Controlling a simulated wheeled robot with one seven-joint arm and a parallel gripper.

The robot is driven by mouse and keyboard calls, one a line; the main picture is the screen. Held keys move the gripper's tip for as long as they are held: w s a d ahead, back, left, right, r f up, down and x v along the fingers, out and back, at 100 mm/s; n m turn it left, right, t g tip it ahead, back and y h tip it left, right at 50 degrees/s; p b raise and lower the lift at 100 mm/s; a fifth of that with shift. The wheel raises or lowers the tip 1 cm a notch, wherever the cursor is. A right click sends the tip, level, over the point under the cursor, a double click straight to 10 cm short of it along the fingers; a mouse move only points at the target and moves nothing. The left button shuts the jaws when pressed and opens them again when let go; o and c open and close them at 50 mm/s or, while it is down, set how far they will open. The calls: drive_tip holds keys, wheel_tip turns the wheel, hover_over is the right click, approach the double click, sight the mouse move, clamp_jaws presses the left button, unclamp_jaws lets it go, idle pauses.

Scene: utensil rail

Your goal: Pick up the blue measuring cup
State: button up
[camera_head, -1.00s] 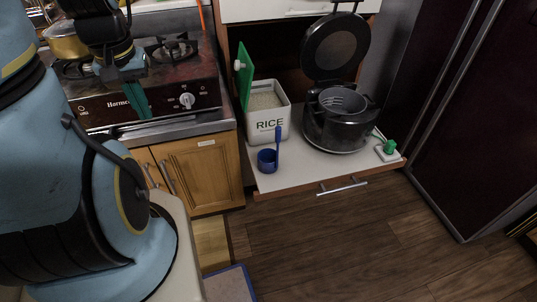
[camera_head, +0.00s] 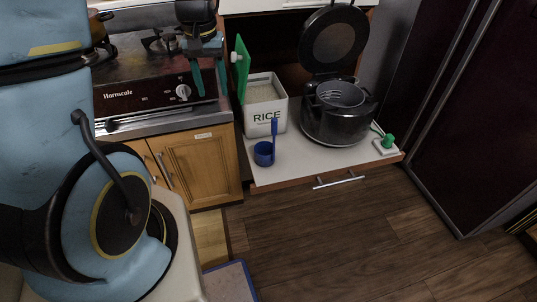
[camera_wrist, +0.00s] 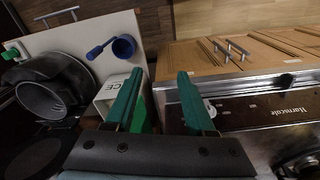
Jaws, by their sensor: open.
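The blue measuring cup (camera_head: 264,154) stands on the pulled-out white shelf, in front of the rice box, with its long handle pointing up. In the wrist view the measuring cup (camera_wrist: 123,47) lies beyond my fingertips, up and to the left, with its handle towards the left. My gripper (camera_head: 211,79) is in front of the stove, to the left of the rice box and higher than the cup. In the wrist view its two green fingers (camera_wrist: 160,98) are spread with nothing between them.
The white rice box (camera_head: 268,117) with its raised green lid (camera_head: 242,68) stands close behind the cup. A black rice cooker (camera_head: 338,118) with its lid up is to the right on the shelf (camera_head: 300,160). The stove (camera_head: 150,92) is to the left.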

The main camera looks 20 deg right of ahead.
sight(274, 124)
drive_tip(key=s+d+f, duration=0.1)
drive_tip(key=d, duration=0.4)
drive_tip(key=d+f+m, duration=0.1)
drive_tip(key=d+f, duration=0.1)
drive_tip(key=d, duration=0.2)
drive_tip(key=s+d+f+m, duration=0.1)
drive_tip(key=d, duration=0.4)
drive_tip(key=shift+s+d+f, duration=0.35)
wheel_tip(274, 124, down, 5)
drive_tip(key=shift+r, duration=0.2)
drive_tip(key=shift+w+d+f+p, duration=0.15)
drive_tip(key=shift+f+p, duration=0.2)
drive_tip(key=shift+f, duration=1.15)
drive_tip(key=shift+w+d+f+p, duration=0.15)
drive_tip(key=shift+f+p, duration=0.2)
drive_tip(key=shift+f, duration=1.1)
clamp_jaws()
